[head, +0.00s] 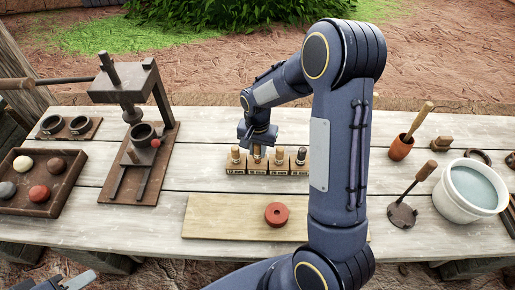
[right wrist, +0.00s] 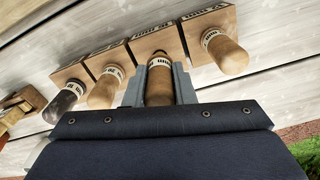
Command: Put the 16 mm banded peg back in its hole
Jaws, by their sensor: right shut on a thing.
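A row of light wooden blocks (head: 268,170) stands at the middle of the table, with upright pegs and small dark labels too small to read surely. My right gripper (head: 258,141) is over the second block from the left and is shut on a brown wooden peg with a white band (right wrist: 159,77). The peg's lower end is at the block, partly hidden by the fingers; I cannot tell how deep it sits. Pale pegs (right wrist: 226,52) (right wrist: 105,89) and a black peg (right wrist: 66,100) stand in the other blocks. My left gripper (head: 66,283) is partly in view at the bottom left, its opening unclear.
A press (head: 135,160) and a tray of balls (head: 67,203) stand left. A white pot (head: 444,197), a stamp tool (head: 403,214) and a red cup (head: 400,149) stand right.

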